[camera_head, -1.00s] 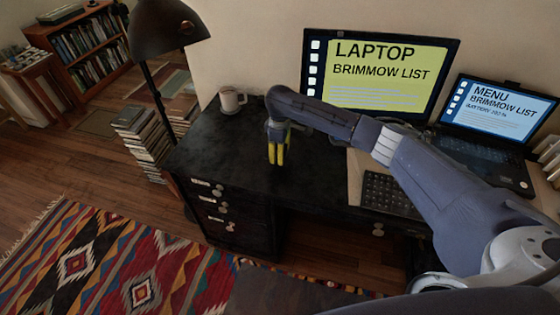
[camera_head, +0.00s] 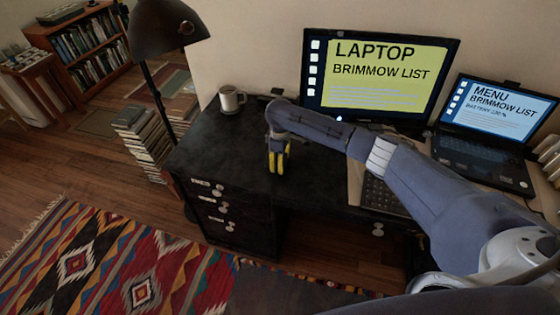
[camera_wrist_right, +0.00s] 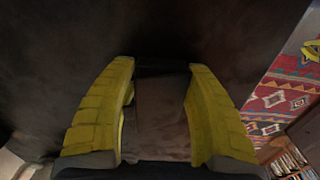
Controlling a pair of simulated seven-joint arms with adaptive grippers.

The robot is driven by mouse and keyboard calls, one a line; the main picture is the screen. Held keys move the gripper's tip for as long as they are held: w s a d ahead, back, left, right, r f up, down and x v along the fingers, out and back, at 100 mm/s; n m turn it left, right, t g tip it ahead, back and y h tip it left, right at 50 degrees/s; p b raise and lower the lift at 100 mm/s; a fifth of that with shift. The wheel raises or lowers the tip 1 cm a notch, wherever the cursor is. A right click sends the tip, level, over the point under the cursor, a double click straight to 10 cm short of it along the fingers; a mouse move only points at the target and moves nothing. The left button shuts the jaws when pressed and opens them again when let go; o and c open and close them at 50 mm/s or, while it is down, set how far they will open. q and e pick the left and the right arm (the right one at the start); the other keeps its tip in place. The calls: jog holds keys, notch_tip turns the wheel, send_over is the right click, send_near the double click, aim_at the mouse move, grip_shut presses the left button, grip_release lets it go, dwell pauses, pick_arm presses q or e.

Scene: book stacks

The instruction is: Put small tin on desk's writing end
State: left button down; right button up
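My right gripper (camera_head: 279,164) points down over the left part of the black desk (camera_head: 225,150), in front of the mug. In the right wrist view its yellow fingers (camera_wrist_right: 160,110) stand apart on either side of a dark brown, block-like thing, which looks like the small tin (camera_wrist_right: 160,118). Both fingers seem to press on its sides. The tin cannot be made out in the head view. Whether it touches the desk top is unclear. A yellow piece at the right edge of the wrist view looks like my left gripper (camera_wrist_right: 312,49), mostly cut off.
A mug (camera_head: 231,100) stands at the desk's back left, near the lamp (camera_head: 165,30). A monitor (camera_head: 380,75), a keyboard (camera_head: 382,196) and a laptop (camera_head: 485,155) occupy the right side. The desk top left of my gripper is clear.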

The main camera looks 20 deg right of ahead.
jog(key=o, duration=0.4)
notch_tip(320, 180, up, 12)
jog(key=shift+r, duration=0.15)
dwell(0.5)
